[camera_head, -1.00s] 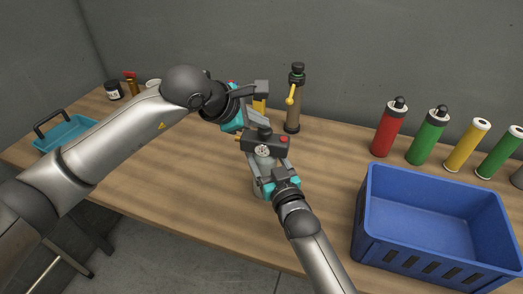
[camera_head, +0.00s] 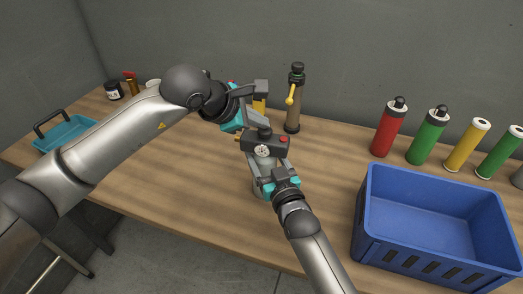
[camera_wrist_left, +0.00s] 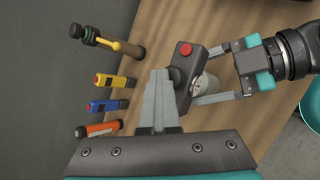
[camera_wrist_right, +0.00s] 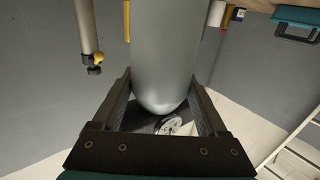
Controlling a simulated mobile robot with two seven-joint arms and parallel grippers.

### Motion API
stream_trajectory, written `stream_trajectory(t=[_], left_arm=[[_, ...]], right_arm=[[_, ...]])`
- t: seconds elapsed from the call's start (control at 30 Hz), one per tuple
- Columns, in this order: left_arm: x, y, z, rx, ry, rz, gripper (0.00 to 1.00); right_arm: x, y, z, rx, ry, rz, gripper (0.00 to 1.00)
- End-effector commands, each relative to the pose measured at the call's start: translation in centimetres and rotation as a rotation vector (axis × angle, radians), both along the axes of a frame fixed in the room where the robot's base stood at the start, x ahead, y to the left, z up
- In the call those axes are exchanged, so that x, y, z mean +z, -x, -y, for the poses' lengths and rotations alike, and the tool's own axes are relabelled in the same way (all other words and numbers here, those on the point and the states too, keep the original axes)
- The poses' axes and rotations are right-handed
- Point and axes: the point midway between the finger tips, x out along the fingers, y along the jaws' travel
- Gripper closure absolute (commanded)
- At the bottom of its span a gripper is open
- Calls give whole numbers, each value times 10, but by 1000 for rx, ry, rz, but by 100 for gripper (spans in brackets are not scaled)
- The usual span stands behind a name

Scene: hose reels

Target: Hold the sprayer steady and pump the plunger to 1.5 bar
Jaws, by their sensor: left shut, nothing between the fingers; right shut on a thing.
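The sprayer has a pale grey body (camera_wrist_right: 165,50) and a dark head (camera_head: 266,146) with a red button and a round gauge (camera_head: 262,151). The gauge reading is too small to make out. My right gripper (camera_head: 274,172) is shut around the sprayer's body, with one finger on each side in the right wrist view. My left gripper (camera_wrist_left: 158,78) is shut and empty. Its fingertips are at the dark plunger knob (camera_wrist_left: 178,76) on top of the head; I cannot tell whether they touch it.
A blue crate (camera_head: 430,265) stands at the front right, with red (camera_head: 388,130), green and yellow cylinders behind it. A brown cylinder with a yellow lever (camera_head: 293,112) stands behind the sprayer. A teal tray (camera_head: 68,135) is far left. The table's left middle is clear.

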Motion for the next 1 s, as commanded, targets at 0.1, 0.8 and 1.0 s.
stream_trajectory(t=[0.1,0.8,1.0], left_arm=[[-13,3,-4,5,-19,-27,100],[-23,4,-4,4,-19,-28,100],[-27,5,-5,4,-20,-27,100]], right_arm=[[-3,1,-1,2,-3,-5,100],[-2,1,-1,2,-4,-6,100],[-2,2,-2,3,-3,-3,100]])
